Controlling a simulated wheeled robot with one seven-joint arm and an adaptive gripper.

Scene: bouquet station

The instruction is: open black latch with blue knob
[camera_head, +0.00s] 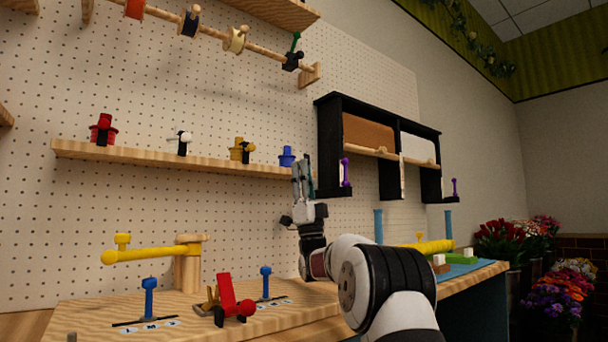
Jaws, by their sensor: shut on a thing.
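A blue knob-like piece (287,157) shows at the right end of the middle wall shelf (180,161), just left of my gripper. Its black latch part is hidden behind my gripper. My gripper (303,165) points up at the shelf's right end, its fingers close together on the latch with the blue knob. The exact contact is hidden by the fingers.
The same shelf holds red (103,129), white (181,139) and yellow (243,150) latch pieces. A black cabinet (388,113) with purple handles hangs close right of my gripper. Below, the wooden bench (90,312) bears blue levers, a red piece (233,299) and a yellow bar (150,254).

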